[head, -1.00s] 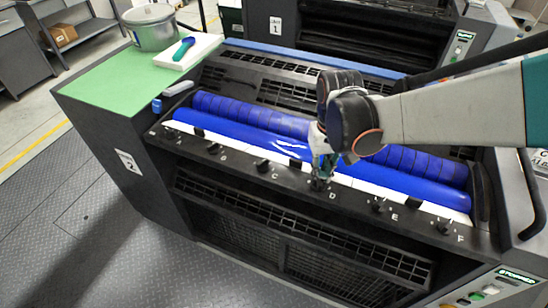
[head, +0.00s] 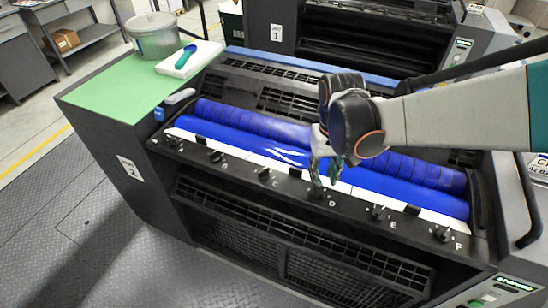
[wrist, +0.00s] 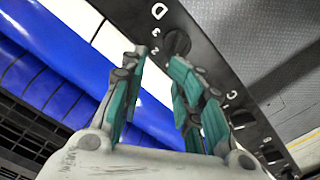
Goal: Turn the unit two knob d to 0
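Unit two (head: 128,168) is the dark press with the number 2 plate and blue rollers. Its black knob D (head: 317,193) sits on the front strip, left of the letter D. My gripper (head: 325,182) is just above this knob, pointing down. In the wrist view, knob D (wrist: 177,43) lies just beyond the teal fingers, nearer the right fingertip. My gripper (wrist: 157,55) has its fingers apart with nothing between them. Digits 3 and 2 show beside the knob. The knob's pointer setting and the 0 mark cannot be made out.
Knob C (head: 264,174) and knob E (head: 378,212) flank knob D on the same strip. The blue roller (head: 400,190) runs close behind.

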